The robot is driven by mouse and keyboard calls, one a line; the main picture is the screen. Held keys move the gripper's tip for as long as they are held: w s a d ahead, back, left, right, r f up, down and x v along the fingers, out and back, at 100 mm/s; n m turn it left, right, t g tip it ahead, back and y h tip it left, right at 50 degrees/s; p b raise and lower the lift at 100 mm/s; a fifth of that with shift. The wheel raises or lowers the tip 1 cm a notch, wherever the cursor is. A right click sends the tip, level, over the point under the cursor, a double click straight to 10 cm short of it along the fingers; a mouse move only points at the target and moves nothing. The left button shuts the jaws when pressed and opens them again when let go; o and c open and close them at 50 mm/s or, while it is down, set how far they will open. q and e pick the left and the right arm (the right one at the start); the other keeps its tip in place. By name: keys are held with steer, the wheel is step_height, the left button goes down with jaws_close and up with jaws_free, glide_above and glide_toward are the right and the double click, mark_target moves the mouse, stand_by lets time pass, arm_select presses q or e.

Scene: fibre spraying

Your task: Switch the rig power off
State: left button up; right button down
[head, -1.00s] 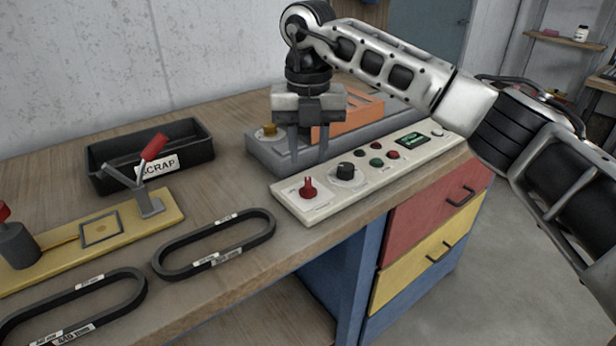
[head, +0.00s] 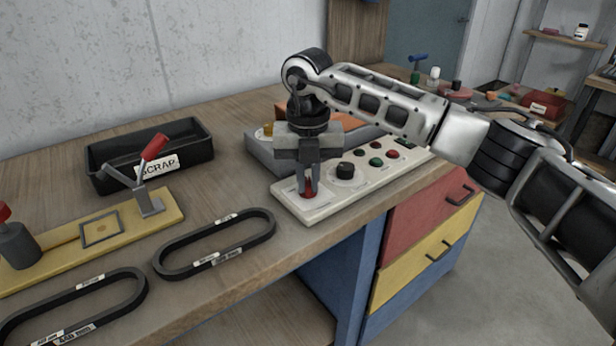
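A cream control panel (head: 322,208) lies near the front edge of the bench. At its left end stands a red knob (head: 308,188), mostly hidden by my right gripper's fingers. My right gripper (head: 308,185) points straight down over it, with its fingers close together on either side of the knob and red showing between them. Beside the knob are a black knob (head: 346,170) and several small red and green buttons (head: 375,161). The panel's labels are too small to read. My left gripper is not in view.
A grey unit with an orange part (head: 290,112) stands behind the panel. A black scrap bin (head: 190,142) and a yellow base with a red-handled lever (head: 172,212) are at left. Two black oval loops (head: 215,243) lie in front. Drawers (head: 425,215) are below right.

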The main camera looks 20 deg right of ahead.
steer(key=shift+n, duration=0.6)
steer(key=n, duration=0.6)
steer(key=shift+d, duration=0.25)
steer(key=n, duration=0.3)
steer(key=shift+w+d+b, duration=0.1)
steer(key=shift+b, duration=0.2)
steer(key=shift+n, duration=1.9)
steer(key=c, duration=1.5)
jaws_free()
steer(key=shift+r, duration=0.1)
step_height(320, 180, up, 16)
steer(key=shift+f, duration=0.1)
